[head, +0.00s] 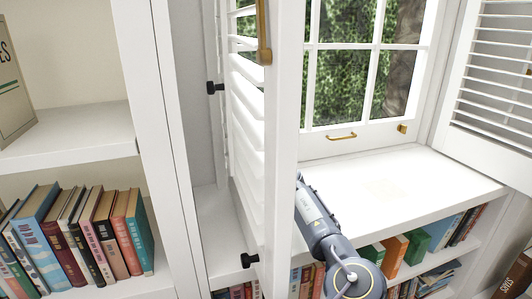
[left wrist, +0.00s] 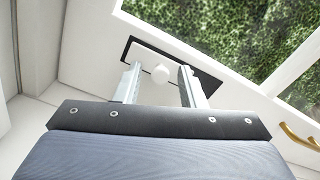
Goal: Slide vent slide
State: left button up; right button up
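My left gripper (left wrist: 160,80) is open, with one finger on each side of the knob and visible gaps between. The knob is near the fingertips; I cannot tell the exact depth. In the head view my left arm reaches up behind the white louvered shutter (head: 281,150), which hides the gripper, knob and slot plate. My right gripper is in neither view.
The window (head: 360,75) has a brass pull handle (head: 341,136), also at right in the left wrist view (left wrist: 299,136). The white sill (head: 400,185) is clear. Another shutter (head: 492,75) stands open at right. Bookshelves hold books (head: 90,225) at left and below the sill.

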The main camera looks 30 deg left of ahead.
pick_arm(q)
grip_shut()
jog(key=w+d+p, duration=0.1)
jog(key=w+d, duration=0.1)
jog(key=w, duration=0.1)
jog(key=shift+d+r, duration=0.1)
jog(key=shift+d, duration=0.2)
jog(key=shift+w+d, duration=0.15)
jog(key=shift+d, duration=0.05)
jog(key=shift+o, duration=0.8)
grip_release()
jog(key=shift+d, duration=0.1)
